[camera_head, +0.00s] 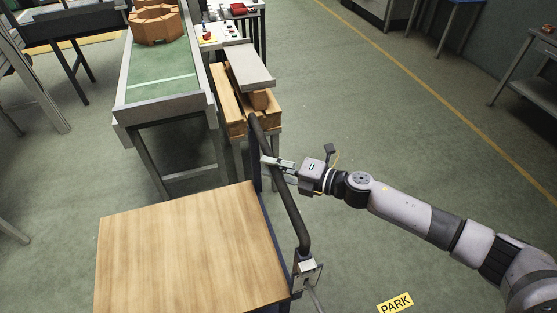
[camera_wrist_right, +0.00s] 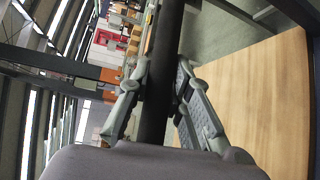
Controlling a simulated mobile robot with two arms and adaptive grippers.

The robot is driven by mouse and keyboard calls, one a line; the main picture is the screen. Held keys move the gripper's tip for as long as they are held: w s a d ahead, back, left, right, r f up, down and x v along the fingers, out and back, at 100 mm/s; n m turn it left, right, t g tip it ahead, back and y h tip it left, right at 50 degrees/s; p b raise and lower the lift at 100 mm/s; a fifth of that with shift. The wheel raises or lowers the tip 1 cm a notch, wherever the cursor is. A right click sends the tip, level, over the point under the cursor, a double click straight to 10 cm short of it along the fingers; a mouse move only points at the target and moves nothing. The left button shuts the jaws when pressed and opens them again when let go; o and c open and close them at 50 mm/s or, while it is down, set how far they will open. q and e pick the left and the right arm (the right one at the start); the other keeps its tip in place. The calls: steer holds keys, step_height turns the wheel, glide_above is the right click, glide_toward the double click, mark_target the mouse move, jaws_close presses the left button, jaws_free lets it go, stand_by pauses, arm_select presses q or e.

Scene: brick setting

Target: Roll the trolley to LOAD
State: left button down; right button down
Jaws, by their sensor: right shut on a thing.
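The trolley (camera_head: 190,250) has a flat light-wood deck and stands at the lower left of the head view. Its dark handle bar (camera_head: 292,212) rises along the deck's right side. My right gripper (camera_head: 272,163) is shut on the handle bar. In the right wrist view the dark bar (camera_wrist_right: 166,45) passes between the two fingers, with the wood deck (camera_wrist_right: 265,105) on the right. A yellow PARK label (camera_head: 395,302) lies on the floor at the bottom edge, right of the trolley. No LOAD marking shows. My left gripper is out of view.
Open green floor lies to the right, crossed by a yellow line (camera_head: 430,105).

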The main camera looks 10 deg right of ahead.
steer(key=shift+a, duration=0.15)
stand_by(0.3)
steer(key=c, duration=1.4)
jaws_free()
steer(key=shift+a, duration=0.2)
steer(key=shift+c, duration=0.2)
steer(key=v, duration=1.2)
steer(key=shift+s, duration=0.1)
